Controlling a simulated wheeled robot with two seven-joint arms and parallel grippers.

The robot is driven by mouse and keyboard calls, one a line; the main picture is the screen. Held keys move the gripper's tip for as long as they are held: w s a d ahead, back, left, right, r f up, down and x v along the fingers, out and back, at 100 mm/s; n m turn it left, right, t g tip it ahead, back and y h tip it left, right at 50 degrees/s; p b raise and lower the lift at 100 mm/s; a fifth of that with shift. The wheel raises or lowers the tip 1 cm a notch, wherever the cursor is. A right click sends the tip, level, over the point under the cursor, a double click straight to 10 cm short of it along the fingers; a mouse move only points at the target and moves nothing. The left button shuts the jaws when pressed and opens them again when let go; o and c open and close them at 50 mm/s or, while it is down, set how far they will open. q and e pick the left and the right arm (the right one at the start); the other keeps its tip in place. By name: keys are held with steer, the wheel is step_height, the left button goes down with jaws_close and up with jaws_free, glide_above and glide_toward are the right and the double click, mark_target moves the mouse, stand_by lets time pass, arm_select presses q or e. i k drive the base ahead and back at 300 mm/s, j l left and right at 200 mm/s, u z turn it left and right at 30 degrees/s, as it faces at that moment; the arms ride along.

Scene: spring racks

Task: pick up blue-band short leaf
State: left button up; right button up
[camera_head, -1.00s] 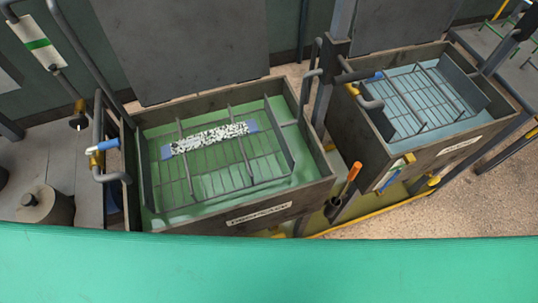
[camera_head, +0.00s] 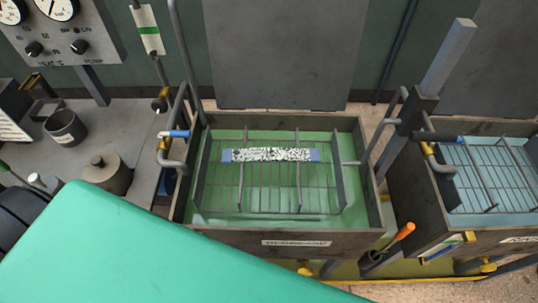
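The blue-band short leaf (camera_head: 270,154) is a flat strip with black-and-white speckling and a blue band at each end. It lies across the bars of a wire rack (camera_head: 250,187) inside the left tank (camera_head: 280,239), which holds green liquid. The strip lies level, toward the back of the rack. Neither of my grippers shows in the head view, and nothing is touching the strip.
A second tank (camera_head: 460,243) with bluish liquid and another rack stands at the right. An orange-handled tool (camera_head: 400,236) stands between the tanks. A bench (camera_head: 130,135) with a dark cup (camera_head: 65,127) and a lidded pot (camera_head: 106,174) is at the left. A green surface (camera_head: 130,250) fills the near left.

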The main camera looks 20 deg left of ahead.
mark_target(252, 154)
steer(key=k+j+z, duration=0.3)
steer(key=j+z, duration=0.15)
steer(key=j, duration=0.15)
steer(key=k+j+z, duration=0.85)
